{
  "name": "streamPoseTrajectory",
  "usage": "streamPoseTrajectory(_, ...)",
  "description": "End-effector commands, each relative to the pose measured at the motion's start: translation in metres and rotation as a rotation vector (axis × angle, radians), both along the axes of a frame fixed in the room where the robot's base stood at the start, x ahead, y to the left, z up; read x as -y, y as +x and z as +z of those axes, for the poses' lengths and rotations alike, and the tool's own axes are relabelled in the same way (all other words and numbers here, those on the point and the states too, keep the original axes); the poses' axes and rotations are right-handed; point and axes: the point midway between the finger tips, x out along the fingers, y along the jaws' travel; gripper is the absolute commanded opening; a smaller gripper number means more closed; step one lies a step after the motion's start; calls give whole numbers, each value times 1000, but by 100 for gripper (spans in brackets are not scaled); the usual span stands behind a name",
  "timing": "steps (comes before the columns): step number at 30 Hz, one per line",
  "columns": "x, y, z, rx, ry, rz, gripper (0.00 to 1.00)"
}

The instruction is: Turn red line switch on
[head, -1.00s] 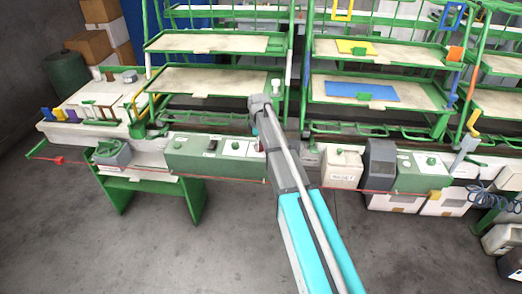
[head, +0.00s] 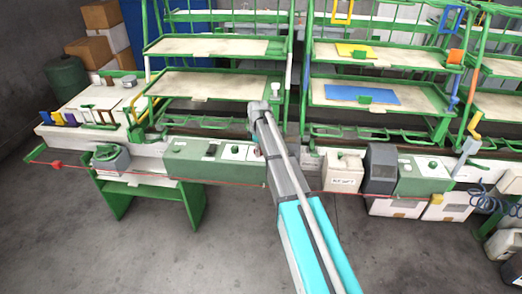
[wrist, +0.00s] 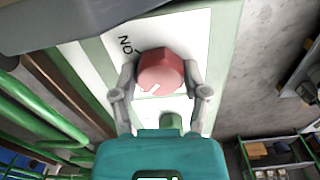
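The red line switch is a round red knob (wrist: 161,72) with a white pointer mark, on a white plate (wrist: 185,30) in the wrist view. The pointer aims to the lower left. An "ON" label (wrist: 126,46) and a short dark line sit at the knob's upper left, away from the pointer. My gripper (wrist: 160,70) is open, with one finger on each side of the knob. The fingers look very close to its sides; I cannot tell whether they touch. In the head view, my arm largely hides the gripper beside the long green control box (head: 205,172).
A green knob (wrist: 171,122) sits just below the red one, partly hidden by my gripper. A thin red line (head: 225,184) runs along the front of the bench. Green shelving (head: 225,60) stands behind. The grey floor in front is clear.

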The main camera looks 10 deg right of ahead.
Motion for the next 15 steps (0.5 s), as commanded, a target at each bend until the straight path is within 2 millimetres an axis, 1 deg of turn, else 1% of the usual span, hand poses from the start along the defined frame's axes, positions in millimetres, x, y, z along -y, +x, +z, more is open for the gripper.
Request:
streamPoseTrajectory(1, -1, -2, 0, -5, 2, 1, 33)
streamPoseTrajectory(3, -1, -2, 0, -5, 2, 1, 20)
streamPoseTrajectory(5, -1, -2, 0, -5, 2, 1, 11)
streamPoseTrajectory(6, 8, -2, 0, -6, 3, -2, 11)
streamPoseTrajectory(9, 1, -3, 0, -7, 0, -1, 11)
streamPoseTrajectory(15, -4, -3, 0, -6, 2, -30, 11)
